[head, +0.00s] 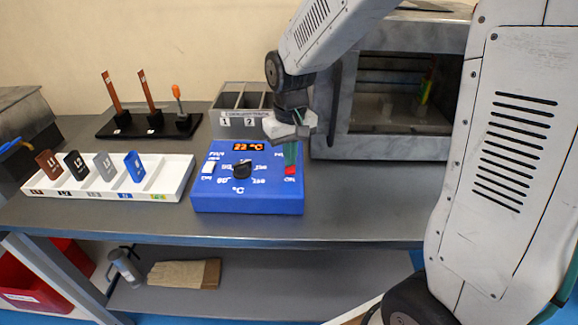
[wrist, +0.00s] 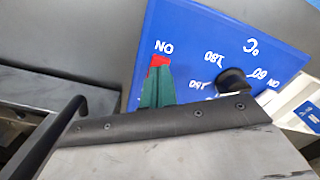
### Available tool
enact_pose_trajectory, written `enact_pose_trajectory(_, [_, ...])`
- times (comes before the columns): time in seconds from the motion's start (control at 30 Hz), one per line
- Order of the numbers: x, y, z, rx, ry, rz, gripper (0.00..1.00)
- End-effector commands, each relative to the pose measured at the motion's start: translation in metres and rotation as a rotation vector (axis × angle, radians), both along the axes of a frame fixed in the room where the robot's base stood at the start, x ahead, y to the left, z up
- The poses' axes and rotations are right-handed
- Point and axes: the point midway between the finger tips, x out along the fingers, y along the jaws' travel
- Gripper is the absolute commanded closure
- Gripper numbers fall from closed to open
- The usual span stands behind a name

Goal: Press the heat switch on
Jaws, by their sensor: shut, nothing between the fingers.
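The blue control box (head: 247,203) sits on the bench with an orange "22 °C" display (head: 248,147) and a black knob (head: 241,170). A red switch (head: 291,170) is at its right side and a white switch (head: 208,167) at its left. In the wrist view the red switch (wrist: 159,61) shows beside the word "ON", partly covered by my green fingertips. My gripper (head: 290,157) is shut and empty, pointing down at the red switch; it also shows in the wrist view (wrist: 156,88). I cannot tell whether the tips touch the switch.
A grey oven-like cabinet (head: 345,110) with a glass door stands right of the box. Left is a white tray (head: 170,187) with several coloured, labelled pieces. Bare bench (head: 350,205) lies right of the box.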

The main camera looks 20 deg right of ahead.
Motion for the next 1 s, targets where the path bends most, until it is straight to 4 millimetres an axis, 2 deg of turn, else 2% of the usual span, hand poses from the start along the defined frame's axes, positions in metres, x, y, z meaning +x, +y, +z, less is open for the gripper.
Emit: enact_pose_trajectory(1.0, [0.0, 0.0, -0.013, 0.0, 0.001, 0.0, 1.0])
